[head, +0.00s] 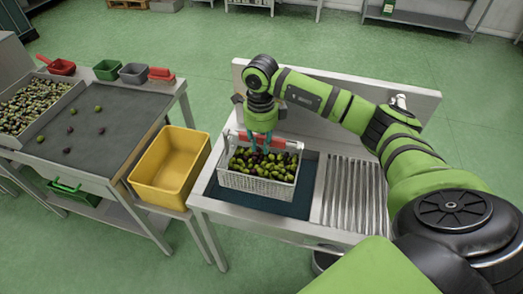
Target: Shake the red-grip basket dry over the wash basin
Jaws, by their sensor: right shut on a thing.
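The white mesh basket (256,187) with a red grip (278,142) on its handle is full of green and dark olives (262,165). It appears upright over the dark wash basin (285,206); I cannot tell whether it touches the basin floor. My right gripper (262,145) points down and is shut on the basket's red grip, with its fingers partly in front of it. My left gripper does not show.
A yellow bin (170,166) stands left of the basin. A sorting table (95,130) with loose olives is further left, with a red scoop (61,67) and small tubs behind. A ribbed drainboard (349,195) lies right of the basin, and a metal splashback (335,88) rises behind.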

